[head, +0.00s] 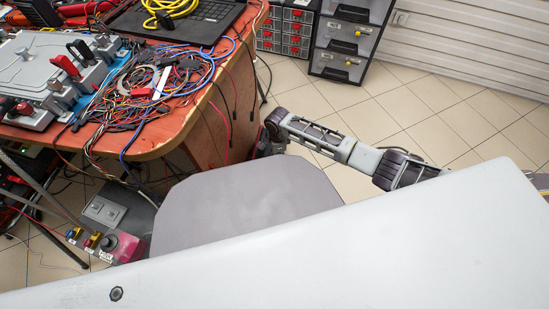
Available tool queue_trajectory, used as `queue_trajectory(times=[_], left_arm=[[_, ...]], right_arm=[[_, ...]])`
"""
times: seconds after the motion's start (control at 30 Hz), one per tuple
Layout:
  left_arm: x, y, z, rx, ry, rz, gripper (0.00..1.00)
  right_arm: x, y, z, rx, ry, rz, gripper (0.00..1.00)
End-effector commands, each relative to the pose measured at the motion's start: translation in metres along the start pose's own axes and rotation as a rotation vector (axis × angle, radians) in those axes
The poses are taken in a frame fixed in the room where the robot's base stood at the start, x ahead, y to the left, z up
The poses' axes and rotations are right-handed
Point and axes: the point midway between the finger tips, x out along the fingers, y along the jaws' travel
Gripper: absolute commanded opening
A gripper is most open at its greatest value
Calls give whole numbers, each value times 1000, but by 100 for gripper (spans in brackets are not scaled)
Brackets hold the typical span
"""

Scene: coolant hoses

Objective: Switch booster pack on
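A low grey unit (127,205) stands on the floor at the lower left of the head view and may be the booster pack. Its top has a light plate with two small round details (104,212). At its front are a pink-red block (128,248), a dark round knob (108,243) and small blue, yellow and red parts. I cannot read its labels or a switch position. An arm (345,150), which seems to be my right, reaches in from the right. Its dark far end is beside the bench, partly behind a grey panel, and no fingers show. My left gripper is not visible.
A red-brown bench (165,128) at the upper left holds tangled cables (150,85), a grey device with red levers (50,75) and a laptop (190,18). Drawer cabinets (345,45) stand behind. A large white surface crosses the foreground. Tiled floor at the right is clear.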

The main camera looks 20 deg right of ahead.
Motion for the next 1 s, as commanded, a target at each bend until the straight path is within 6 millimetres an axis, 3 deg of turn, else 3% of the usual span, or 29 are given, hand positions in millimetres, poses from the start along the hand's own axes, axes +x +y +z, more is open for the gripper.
queue_trajectory(times=[1.0], left_arm=[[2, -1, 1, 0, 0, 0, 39]], right_arm=[[9, 0, 0, 0, 0, 0, 0]])
